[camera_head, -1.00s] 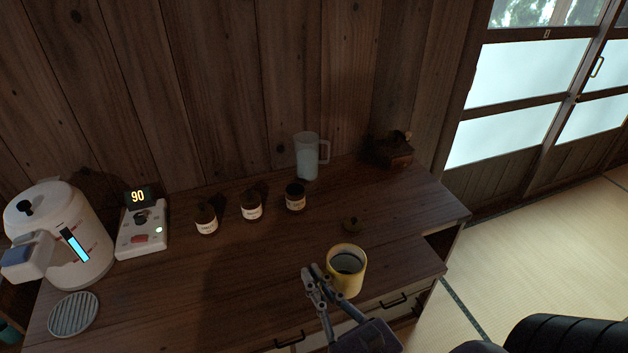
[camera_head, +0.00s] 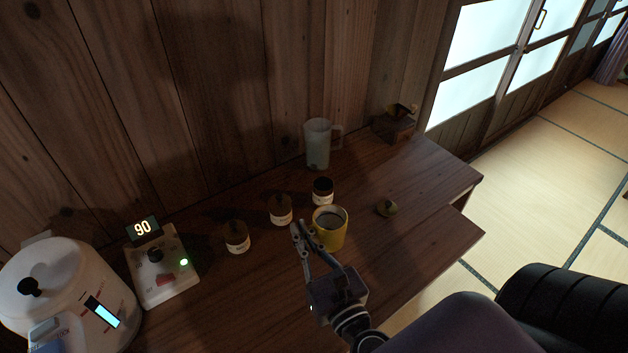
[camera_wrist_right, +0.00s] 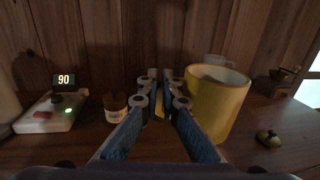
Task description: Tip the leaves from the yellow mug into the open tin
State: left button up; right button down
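The yellow mug (camera_head: 331,236) is upright in front of the row of tins; it also shows in the right wrist view (camera_wrist_right: 218,108). Its inside looks dark, and I cannot make out leaves. My right gripper (camera_head: 299,232) is at the mug's left side, its fingers closed on the handle; a sliver of yellow shows between them in the wrist view (camera_wrist_right: 160,112). The open tin (camera_head: 322,190), dark-topped with a pale label, stands just behind the mug, partly covered by it. Its loose lid (camera_head: 386,208) lies on the desk to the right. My left gripper is out of view.
Two lidded tins (camera_head: 281,211) (camera_head: 237,238) stand left of the open tin. A translucent pitcher (camera_head: 318,145) and a wooden grinder (camera_head: 395,124) stand behind. A control box (camera_head: 163,268) and white kettle (camera_head: 62,295) are at left.

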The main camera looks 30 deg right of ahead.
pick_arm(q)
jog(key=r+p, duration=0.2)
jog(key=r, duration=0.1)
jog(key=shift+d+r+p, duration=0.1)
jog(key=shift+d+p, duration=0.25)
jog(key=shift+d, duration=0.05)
pick_arm(e)
jog(key=w+m+g+h, duration=0.1)
jog(key=w+m+h, duration=0.2)
jog(key=w, duration=2.3)
jog(key=shift+w+d+f+h, duration=0.15)
jog(key=shift+d+f+h, duration=0.3)
jog(key=shift+h, duration=0.25)
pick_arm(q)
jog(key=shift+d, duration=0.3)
pick_arm(e)
jog(key=shift+d, duration=0.15)
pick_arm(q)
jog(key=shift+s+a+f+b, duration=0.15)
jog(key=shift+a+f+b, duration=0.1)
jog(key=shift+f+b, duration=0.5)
pick_arm(e)
jog(key=s+d+m, duration=0.3)
jog(key=d+m, duration=0.4)
jog(key=m, duration=0.2)
jog(key=shift+d, duration=0.35)
